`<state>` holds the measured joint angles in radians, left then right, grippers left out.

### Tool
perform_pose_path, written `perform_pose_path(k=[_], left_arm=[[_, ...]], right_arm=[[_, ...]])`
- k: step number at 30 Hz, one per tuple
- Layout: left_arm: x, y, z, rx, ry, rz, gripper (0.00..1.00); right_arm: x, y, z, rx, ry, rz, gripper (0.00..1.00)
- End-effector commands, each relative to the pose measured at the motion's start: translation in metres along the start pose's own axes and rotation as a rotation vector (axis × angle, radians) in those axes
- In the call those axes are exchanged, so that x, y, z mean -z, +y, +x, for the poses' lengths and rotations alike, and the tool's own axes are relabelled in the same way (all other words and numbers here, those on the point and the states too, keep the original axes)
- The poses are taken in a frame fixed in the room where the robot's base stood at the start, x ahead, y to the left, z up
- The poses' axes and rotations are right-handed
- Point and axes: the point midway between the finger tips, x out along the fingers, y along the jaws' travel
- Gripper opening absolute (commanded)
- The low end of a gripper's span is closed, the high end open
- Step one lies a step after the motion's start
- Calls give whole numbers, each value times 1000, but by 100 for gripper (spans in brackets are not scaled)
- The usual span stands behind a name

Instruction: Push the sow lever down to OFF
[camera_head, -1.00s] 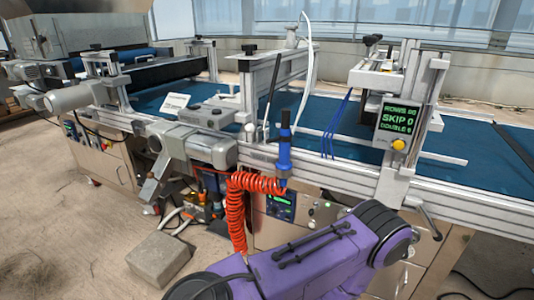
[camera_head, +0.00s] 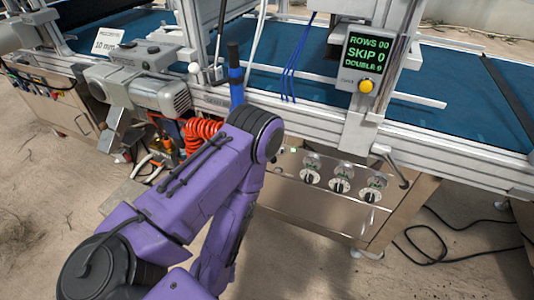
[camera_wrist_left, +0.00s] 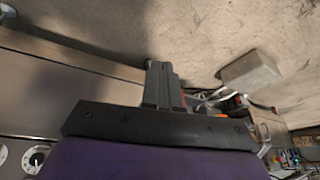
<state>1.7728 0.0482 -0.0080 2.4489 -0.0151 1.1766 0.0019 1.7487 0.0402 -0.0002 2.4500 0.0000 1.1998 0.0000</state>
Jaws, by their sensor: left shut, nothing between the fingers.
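No lever marked sow or OFF can be read in these frames. A small white ball knob (camera_head: 193,68) stands at the front rail of the seeder in the head view; I cannot tell whether it is the sow lever. My left arm covers part of the machine's front in the head view, and its gripper is not visible there. In the left wrist view my left gripper (camera_wrist_left: 161,68) is shut and empty, with the floor beyond its fingertips. My right gripper is in neither view.
A display with a yellow button (camera_head: 366,87) stands on the seeder. Below are several dials (camera_head: 340,186) on a steel cabinet and a crank handle (camera_head: 397,172). A red coiled hose (camera_head: 203,132) hangs behind my arm. A concrete block (camera_wrist_left: 250,73) and cables (camera_head: 435,250) lie on the floor.

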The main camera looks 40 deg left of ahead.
Motion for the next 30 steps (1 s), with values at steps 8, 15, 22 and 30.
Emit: perform_pose_path(k=[8,15,22,30], left_arm=[[208,53,-152,-294,81,112,0],[305,56,-251,-411,145,281,0],[310,56,-254,-417,149,308,0],[310,60,-242,-416,148,308,0]], right_arm=[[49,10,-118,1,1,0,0],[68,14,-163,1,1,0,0],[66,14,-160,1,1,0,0],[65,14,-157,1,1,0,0]])
